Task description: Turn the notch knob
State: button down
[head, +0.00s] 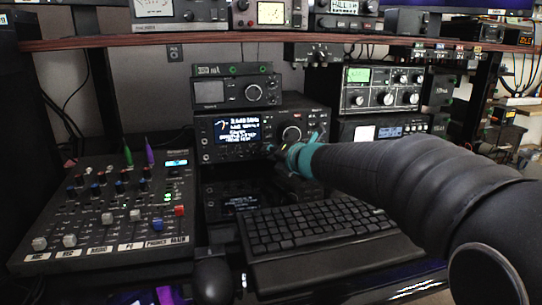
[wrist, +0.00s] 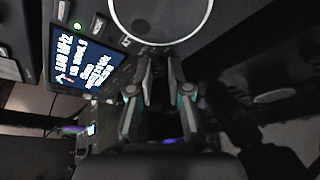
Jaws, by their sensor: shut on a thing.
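A black radio (head: 218,152) with a lit blue-and-white screen (head: 237,130) and a large round dial (head: 291,134) stands on the desk. My gripper (head: 272,150) is at the radio's front, below and left of the large dial. It is closed around a small knob there, taken as the notch knob. My fingers hide that knob, and no label on it can be read. In the wrist view my two fingers (wrist: 160,66) point at the panel below the large dial's pale ring (wrist: 160,42), with the lit screen (wrist: 88,55) to their left.
A black keyboard (head: 315,226) lies below the radio, with a mouse (head: 212,281) to its left. A mixer (head: 105,220) with several knobs and sliders stands at left. Another radio (head: 383,90) is at right, under a shelf (head: 220,38).

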jog(key=m+b, duration=0.1)
jog(key=m+y+b, duration=0.1)
jog(key=shift+f+m, duration=0.2)
jog(key=shift+m, duration=0.2)
jog(key=shift+d+m+t+y+b, duration=0.1)
jog(key=shift+m+t+y+b, duration=0.45)
jog(key=shift+m, duration=0.25)
jog(key=c, duration=1.1)
grip_release()
jog(key=v, duration=1.2)
